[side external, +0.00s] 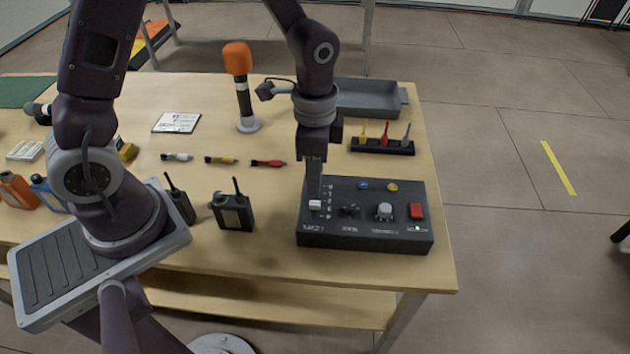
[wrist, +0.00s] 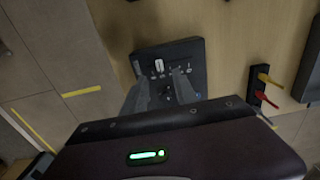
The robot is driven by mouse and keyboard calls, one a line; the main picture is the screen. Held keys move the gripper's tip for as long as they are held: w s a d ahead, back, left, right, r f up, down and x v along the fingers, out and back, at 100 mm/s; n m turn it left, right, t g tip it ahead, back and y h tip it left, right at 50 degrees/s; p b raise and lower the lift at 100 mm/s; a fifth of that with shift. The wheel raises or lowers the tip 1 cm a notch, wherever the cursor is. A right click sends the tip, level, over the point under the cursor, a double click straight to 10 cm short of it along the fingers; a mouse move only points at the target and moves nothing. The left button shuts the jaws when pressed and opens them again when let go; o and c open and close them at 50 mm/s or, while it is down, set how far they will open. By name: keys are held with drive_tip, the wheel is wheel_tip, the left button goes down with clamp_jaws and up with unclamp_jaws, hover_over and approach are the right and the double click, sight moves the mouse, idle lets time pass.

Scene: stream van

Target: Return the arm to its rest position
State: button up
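My arm reaches over the table, and my gripper (side external: 314,196) points down at the left part of a black control box (side external: 365,238). In the side view its fingers overlap the spot just above a white slider knob (side external: 315,205). In the wrist view the two fingers of my gripper (wrist: 162,80) stand apart with nothing held between them. The control box (wrist: 193,58) lies beyond the fingertips there, with the white knob (wrist: 159,64) near the gap. I cannot tell whether a finger touches the knob.
An orange-topped microphone (side external: 238,60) stands behind left of my gripper. A grey tray (side external: 368,97) and a black rack (side external: 382,146) with coloured pieces lie behind the box. Two radios (side external: 234,212) (side external: 180,203) stand left. The table's front and right edges are close to the box.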

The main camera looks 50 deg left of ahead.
drive_tip(key=shift+r, duration=0.35)
drive_tip(key=s+a+r+n+t, duration=0.1)
drive_tip(key=s+r+n, duration=0.1)
drive_tip(key=r, duration=0.4)
drive_tip(key=s+a+r+n+t, duration=0.2)
drive_tip(key=s+r, duration=0.1)
drive_tip(key=r, duration=0.3)
drive_tip(key=s+r+n+t, duration=0.1)
drive_tip(key=s+r+n, duration=0.1)
drive_tip(key=s, duration=0.3)
drive_tip(key=s+a+r+n+t, duration=0.1)
drive_tip(key=s+r+n, duration=0.2)
drive_tip(key=s, duration=0.3)
drive_tip(key=shift+a+r+t, duration=0.15)
drive_tip(key=shift+r+t, duration=0.15)
drive_tip(key=shift+r, duration=0.55)
idle(1.6)
